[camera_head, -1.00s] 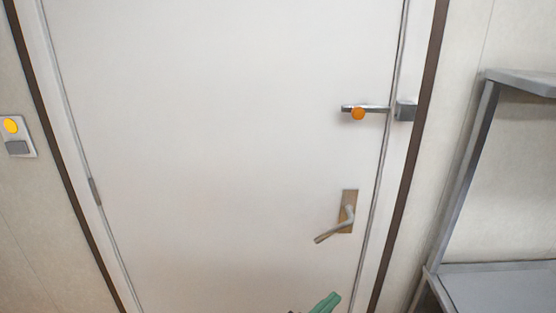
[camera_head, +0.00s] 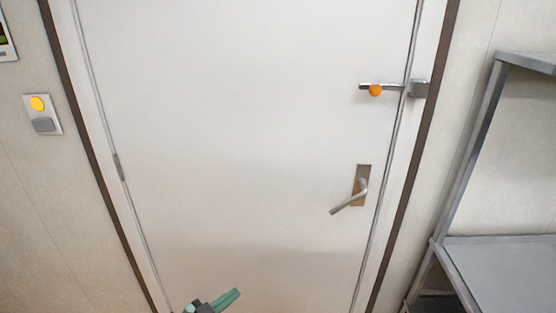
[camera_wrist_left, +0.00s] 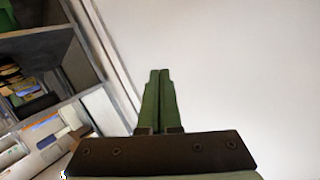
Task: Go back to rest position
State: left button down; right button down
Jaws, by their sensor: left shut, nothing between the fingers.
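My left gripper (camera_head: 236,292) shows at the bottom of the head view, low in front of the white door (camera_head: 240,130). Its green fingers also fill the middle of the left wrist view (camera_wrist_left: 158,75), pressed side by side with nothing between them. The gripper appears apart from the door's lever handle (camera_head: 350,198), which is up and to the right. My right gripper is in neither view.
A latch with an orange knob (camera_head: 376,90) is on the door's right edge. A grey metal shelf (camera_head: 505,270) stands at right. A wall switch (camera_head: 43,113) is at left. The left wrist view shows a shelf with several items (camera_wrist_left: 25,85).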

pick_arm(q)
jog(key=a, duration=0.5)
jog(key=s+a+f+n+g+y, duration=0.1)
jog(key=s+a+f+y, duration=0.2)
jog(key=s, duration=0.5)
jog(key=s+a+f+n+g+y, duration=0.1)
jog(key=s+a+f+g, duration=0.2)
jog(key=s, duration=0.6)
jog(key=s+a+f+n+y, duration=0.25)
jog(key=s+a, duration=0.25)
jog(key=s, duration=0.3)
jog(key=d+n+t, duration=0.1)
jog(key=d+n, duration=0.3)
jog(key=d, duration=0.7)
jog(key=shift+s+d, duration=0.15)
jog(key=shift+s, duration=0.1)
